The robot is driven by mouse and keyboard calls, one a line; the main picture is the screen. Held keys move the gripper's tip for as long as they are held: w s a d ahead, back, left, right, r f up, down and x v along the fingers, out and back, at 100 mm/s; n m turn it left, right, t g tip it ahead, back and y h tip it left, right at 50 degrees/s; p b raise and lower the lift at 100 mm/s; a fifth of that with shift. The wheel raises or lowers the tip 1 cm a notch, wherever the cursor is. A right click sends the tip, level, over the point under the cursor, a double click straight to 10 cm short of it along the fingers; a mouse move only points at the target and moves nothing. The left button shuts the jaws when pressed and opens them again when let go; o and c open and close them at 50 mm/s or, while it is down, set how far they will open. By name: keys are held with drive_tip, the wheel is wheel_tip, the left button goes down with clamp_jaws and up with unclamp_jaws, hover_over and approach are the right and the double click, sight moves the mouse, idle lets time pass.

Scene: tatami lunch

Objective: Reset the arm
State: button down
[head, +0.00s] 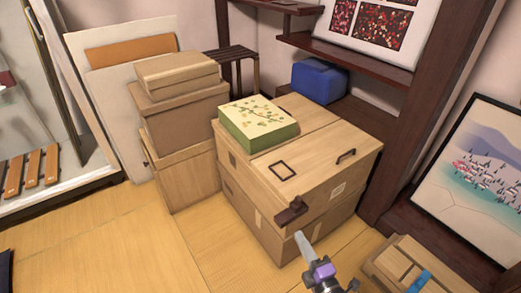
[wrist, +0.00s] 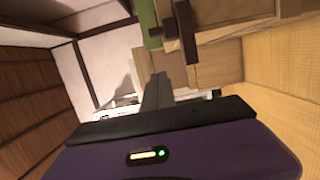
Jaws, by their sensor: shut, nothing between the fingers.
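My gripper (head: 301,240) shows at the bottom middle of the head view, with a grey tip and a purple body. Its tip points up toward the front of the stacked wooden boxes (head: 262,190). In the wrist view the dark fingers (wrist: 157,88) are together above the purple body, with nothing between them. The boxes lie beyond the fingers, and I cannot tell the exact gap. Most of my arm is out of the head view.
A green floral box (head: 258,122) sits on the boxes. More boxes (head: 185,120) are stacked left. A blue box (head: 319,81) is on the dark shelf. A low wooden crate (head: 405,262) and framed picture (head: 475,165) stand right. Tatami (head: 110,245) is clear at front left.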

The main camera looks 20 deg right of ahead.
drive_tip(key=s+a+r+m+g, duration=0.1)
drive_tip(key=s+r+m, duration=0.45)
drive_tip(key=s, duration=0.55)
drive_tip(key=s+a+r+m+g+h, duration=0.1)
drive_tip(key=s+r+m, duration=0.5)
drive_tip(key=s, duration=0.5)
drive_tip(key=s+a+r+m+g, duration=0.15)
drive_tip(key=s+r+m, duration=0.45)
drive_tip(key=s, duration=0.6)
wheel_tip(320, 180, up, 15)
drive_tip(key=m+p, duration=0.1)
drive_tip(key=p, duration=1.5)
drive_tip(key=shift+w+p, duration=0.3)
drive_tip(key=shift+w, duration=0.05)
